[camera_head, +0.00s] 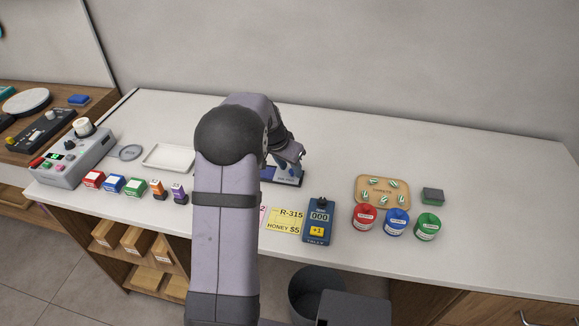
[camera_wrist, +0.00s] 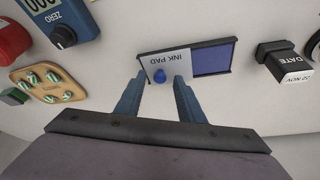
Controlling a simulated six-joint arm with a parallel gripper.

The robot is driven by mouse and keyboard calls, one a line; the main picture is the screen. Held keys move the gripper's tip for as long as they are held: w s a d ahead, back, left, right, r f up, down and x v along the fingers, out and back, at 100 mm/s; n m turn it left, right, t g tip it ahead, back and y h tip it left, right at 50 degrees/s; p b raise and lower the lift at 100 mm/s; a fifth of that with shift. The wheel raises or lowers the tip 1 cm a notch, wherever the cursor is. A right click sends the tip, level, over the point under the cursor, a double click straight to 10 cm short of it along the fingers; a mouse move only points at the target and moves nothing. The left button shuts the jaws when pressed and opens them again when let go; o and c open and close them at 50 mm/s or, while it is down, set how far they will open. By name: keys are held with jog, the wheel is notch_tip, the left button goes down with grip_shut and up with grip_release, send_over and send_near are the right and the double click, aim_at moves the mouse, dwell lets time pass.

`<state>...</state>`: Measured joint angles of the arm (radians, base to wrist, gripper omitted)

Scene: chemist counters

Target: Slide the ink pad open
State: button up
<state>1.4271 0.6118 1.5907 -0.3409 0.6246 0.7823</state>
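The ink pad is a dark tray with a pale sliding lid (camera_wrist: 178,62) marked INK PAD and a blue knob (camera_wrist: 160,76). In the wrist view the lid covers the left part of the tray, and the blue pad (camera_wrist: 212,59) is bare on the right. My gripper (camera_wrist: 161,80) is open, with its fingers on either side of the knob and visible gaps to it. In the head view my arm partly hides the ink pad (camera_head: 287,179), and my gripper (camera_head: 292,163) is just over it.
A black date stamp (camera_wrist: 284,62) stands beside the ink pad in the wrist view. A blue tally counter (camera_head: 318,221), a yellow ticket (camera_head: 285,221), a wooden tray (camera_head: 382,205) of sweets and several coloured jars are nearby.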

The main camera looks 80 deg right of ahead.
jog(key=b+v, duration=0.1)
jog(key=v, duration=0.6)
jog(key=shift+b, duration=0.35)
jog(key=shift+a+r, duration=0.1)
jog(key=shift+r, duration=0.05)
jog(key=w+a+f+n+t+y+p, duration=0.15)
jog(key=w+a+n, duration=0.95)
jog(key=w+a, duration=1.25)
jog(key=s+a+f+n+y, duration=0.1)
jog(key=a+n, duration=0.4)
jog(key=a, duration=0.9)
jog(key=s+a+f+n+y+p, duration=0.1)
jog(key=s+a+f+n, duration=0.2)
jog(key=a, duration=1.1)
jog(key=s+n, duration=0.1)
jog(key=n, duration=0.2)
jog(key=shift+s+a, duration=0.25)
jog(key=shift+a, duration=0.15)
jog(key=shift+f+y, duration=0.1)
jog(key=shift+y, duration=0.15)
